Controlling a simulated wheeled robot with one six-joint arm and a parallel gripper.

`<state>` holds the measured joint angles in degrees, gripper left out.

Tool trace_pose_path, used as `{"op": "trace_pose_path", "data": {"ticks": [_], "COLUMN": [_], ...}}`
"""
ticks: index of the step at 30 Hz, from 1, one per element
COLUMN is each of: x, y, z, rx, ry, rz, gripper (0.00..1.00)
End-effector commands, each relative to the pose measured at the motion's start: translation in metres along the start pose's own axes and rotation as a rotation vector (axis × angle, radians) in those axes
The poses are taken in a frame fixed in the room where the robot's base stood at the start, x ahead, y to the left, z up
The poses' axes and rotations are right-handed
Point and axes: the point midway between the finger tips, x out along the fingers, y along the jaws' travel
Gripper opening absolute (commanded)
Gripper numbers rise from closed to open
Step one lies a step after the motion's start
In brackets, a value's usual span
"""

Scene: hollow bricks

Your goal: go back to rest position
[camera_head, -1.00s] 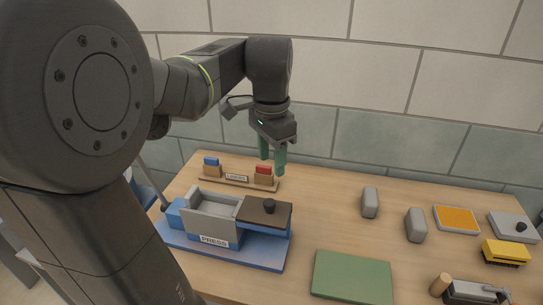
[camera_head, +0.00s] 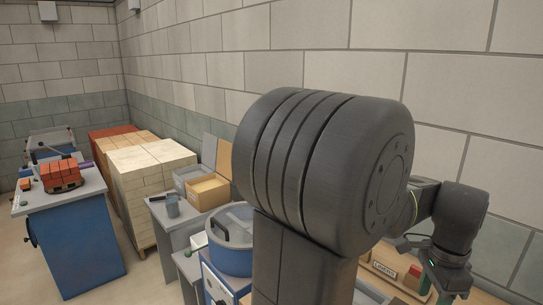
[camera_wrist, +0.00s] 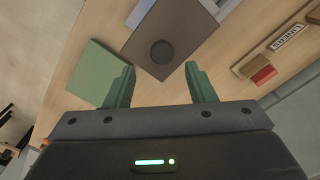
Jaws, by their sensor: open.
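My gripper (camera_head: 436,290) shows at the lower right of the head view, partly cut off by the bottom edge. Its two green fingers are apart in the wrist view (camera_wrist: 160,76), with nothing between them. The arm is bent, and its big dark joint fills the middle of the head view. In the wrist view, the press's dark lid (camera_wrist: 188,28) with a round black knob (camera_wrist: 162,53) lies below and beyond the fingertips.
The wrist view shows a green mat (camera_wrist: 95,73) and a LINERS rack (camera_wrist: 268,48) with a red-topped block (camera_wrist: 263,74). The head view shows a blue bench (camera_head: 75,235) with red bricks (camera_head: 60,172), pale stacked bricks (camera_head: 150,180), a blue drum (camera_head: 232,240) and a wall.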

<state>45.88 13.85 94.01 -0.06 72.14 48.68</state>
Motion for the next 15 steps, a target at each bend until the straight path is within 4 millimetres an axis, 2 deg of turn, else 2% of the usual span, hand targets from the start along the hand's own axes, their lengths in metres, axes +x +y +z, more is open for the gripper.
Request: {"op": "trace_pose_path", "data": {"ticks": [3,9,15], "x": [0.025,0.06,0.063], "y": [0.0,0.0,-0.011], "z": [0.001,0.001,0.011], "rx": [0.0,-0.001,-0.003], "ry": [-0.004,-0.004,-0.001], "rz": [0.004,0.003,-0.001], "gripper": [0.5,0.5,0.5]}}
